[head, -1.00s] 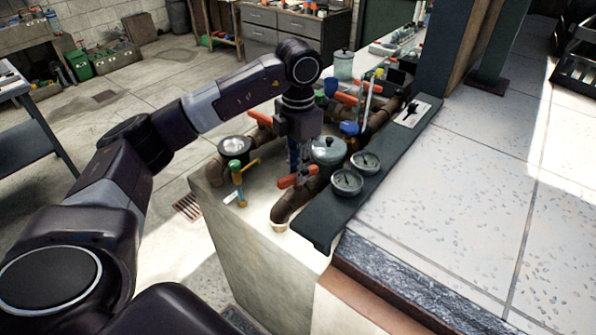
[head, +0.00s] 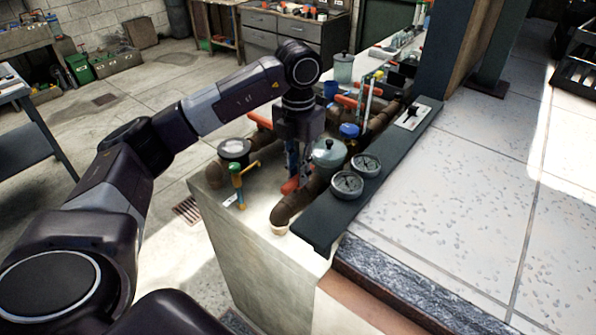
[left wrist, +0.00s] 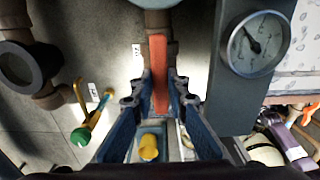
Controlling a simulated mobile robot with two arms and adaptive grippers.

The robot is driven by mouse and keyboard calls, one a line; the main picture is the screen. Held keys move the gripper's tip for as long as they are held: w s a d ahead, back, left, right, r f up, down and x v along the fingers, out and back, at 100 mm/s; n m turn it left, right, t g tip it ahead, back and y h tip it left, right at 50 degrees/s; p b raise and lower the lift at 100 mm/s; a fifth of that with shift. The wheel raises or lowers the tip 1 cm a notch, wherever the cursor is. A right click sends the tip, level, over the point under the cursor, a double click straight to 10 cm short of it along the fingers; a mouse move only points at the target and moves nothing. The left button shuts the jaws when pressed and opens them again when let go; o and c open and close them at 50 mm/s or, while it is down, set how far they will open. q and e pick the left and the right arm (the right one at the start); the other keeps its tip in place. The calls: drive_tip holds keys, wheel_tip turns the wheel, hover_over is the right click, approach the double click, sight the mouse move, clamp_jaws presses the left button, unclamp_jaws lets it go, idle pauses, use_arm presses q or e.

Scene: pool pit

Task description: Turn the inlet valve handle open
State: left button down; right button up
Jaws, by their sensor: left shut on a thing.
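The orange inlet valve handle (head: 290,186) sits on the brown pipe at the near end of the ledge. In the left wrist view the handle (left wrist: 158,72) runs upright in the picture, in line with the brown pipe behind it. My left gripper (head: 300,178) points down over the valve, with its fingers closed around the handle. In the left wrist view, the blue fingers of my left gripper (left wrist: 157,98) lie on either side of the handle. Part of the handle is hidden by the gripper in the head view. My right gripper is not in view.
Two round gauges (head: 347,184) sit on the dark plate right of the pipe. A green-and-yellow tap (head: 238,182) stands to the left. A lidded pot-like vessel (head: 328,153) is close behind the gripper. More pipes and orange handles (head: 261,120) lie further back.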

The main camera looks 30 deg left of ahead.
use_arm(q)
drive_tip(key=shift+w+r, duration=0.15)
drive_tip(key=c, duration=2)
unclamp_jaws()
drive_tip(key=shift+o, duration=0.6)
wheel_tip(320, 180, up, 12)
